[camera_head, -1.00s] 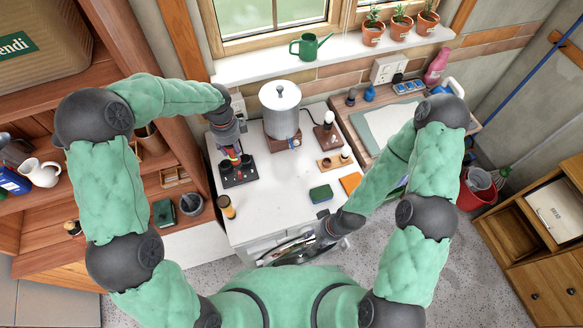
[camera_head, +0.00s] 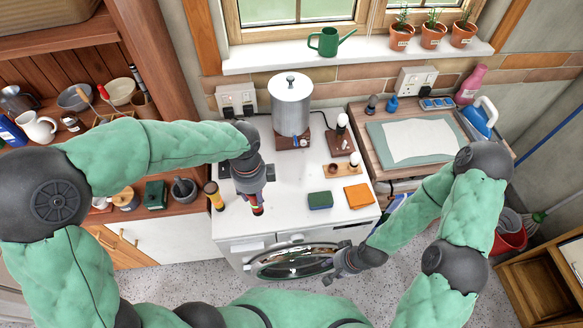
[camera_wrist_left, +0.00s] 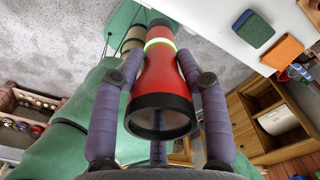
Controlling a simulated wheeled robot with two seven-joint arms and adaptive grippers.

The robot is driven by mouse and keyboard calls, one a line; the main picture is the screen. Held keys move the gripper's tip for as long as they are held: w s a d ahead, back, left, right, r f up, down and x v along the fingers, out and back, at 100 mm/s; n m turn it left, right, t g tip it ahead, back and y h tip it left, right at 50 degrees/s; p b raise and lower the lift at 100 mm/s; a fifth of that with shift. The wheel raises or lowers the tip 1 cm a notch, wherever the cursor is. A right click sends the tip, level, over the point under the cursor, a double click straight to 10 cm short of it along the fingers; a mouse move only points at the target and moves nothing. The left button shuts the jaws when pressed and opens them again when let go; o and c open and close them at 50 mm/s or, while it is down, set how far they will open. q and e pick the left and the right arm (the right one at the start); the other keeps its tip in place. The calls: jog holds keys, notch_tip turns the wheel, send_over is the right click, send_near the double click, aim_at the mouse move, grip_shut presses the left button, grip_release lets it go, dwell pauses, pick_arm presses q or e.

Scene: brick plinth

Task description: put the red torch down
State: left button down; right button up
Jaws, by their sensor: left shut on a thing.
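The red torch (camera_wrist_left: 165,75) has a black-rimmed lens and a pale green band. In the left wrist view it lies between the two fingers of my left gripper (camera_wrist_left: 160,85), which is shut on it, lens end towards the camera. In the head view my left gripper (camera_head: 256,196) holds the torch (camera_head: 257,208) over the front left of the white worktop (camera_head: 285,215). Whether its lower end touches the top is unclear. My right gripper (camera_head: 340,272) is beside the round appliance door; its finger opening is not clear.
A yellow-and-black torch (camera_head: 214,196) stands at the worktop's left edge. A black stand (camera_head: 225,169) is mostly hidden behind my left wrist. A green sponge (camera_head: 320,200) and orange cloth (camera_head: 358,195) lie to the right. A steel pot (camera_head: 290,103) stands behind. Worktop between torch and sponge is clear.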

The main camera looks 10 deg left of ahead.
pick_arm(q)
jog(key=w+f+b, duration=0.1)
jog(key=w+f, duration=1.2)
jog(key=w, duration=0.1)
jog(key=shift+d+b, duration=0.35)
jog(key=shift+b, duration=0.05)
jog(key=shift+s, duration=0.1)
jog(key=shift+f, duration=0.15)
jog(key=c, duration=0.7)
grip_release()
jog(key=shift+o, duration=0.2)
